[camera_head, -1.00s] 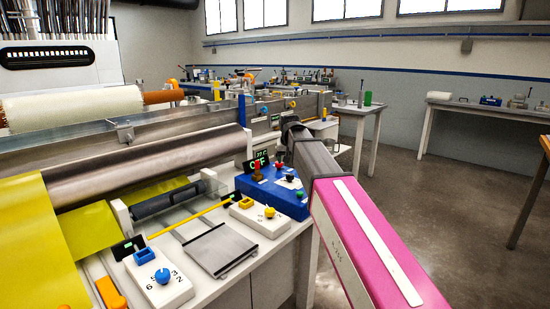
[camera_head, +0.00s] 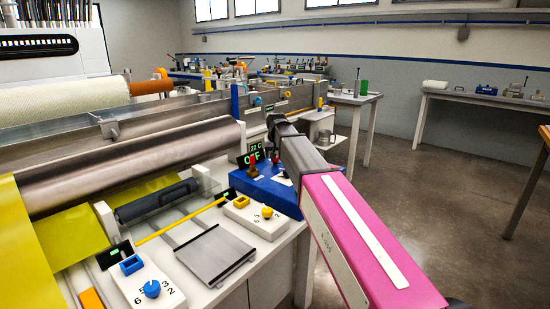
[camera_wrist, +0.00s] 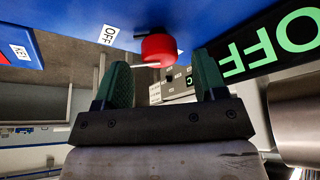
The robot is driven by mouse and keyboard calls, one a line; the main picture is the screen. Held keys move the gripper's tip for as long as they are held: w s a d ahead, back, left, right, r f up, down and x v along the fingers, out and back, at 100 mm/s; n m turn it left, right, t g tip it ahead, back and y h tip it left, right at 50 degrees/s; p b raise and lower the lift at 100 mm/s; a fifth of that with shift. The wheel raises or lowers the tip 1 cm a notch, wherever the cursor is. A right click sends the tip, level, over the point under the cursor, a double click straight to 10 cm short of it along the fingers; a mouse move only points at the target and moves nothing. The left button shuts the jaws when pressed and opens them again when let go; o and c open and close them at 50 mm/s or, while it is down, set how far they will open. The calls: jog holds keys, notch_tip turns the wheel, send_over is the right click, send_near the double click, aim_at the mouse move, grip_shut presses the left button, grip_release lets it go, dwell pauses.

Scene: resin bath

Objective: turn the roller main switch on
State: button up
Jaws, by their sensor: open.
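I cannot tell for certain which head-view switch this knob is. My gripper (camera_wrist: 162,82) is open, its green fingers either side of the knob's line, apparently short of it. In the head view my arm hides part of the box.
White control boxes with a yellow knob (camera_head: 267,212) and a blue knob (camera_head: 152,288) stand nearby. A grey plate (camera_head: 214,252) lies between them. The steel roller (camera_head: 130,165) and yellow sheet (camera_head: 25,245) are at left. Open floor (camera_head: 430,205) is at right.

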jog(key=shift+x, duration=1)
jog(key=c, duration=0.9)
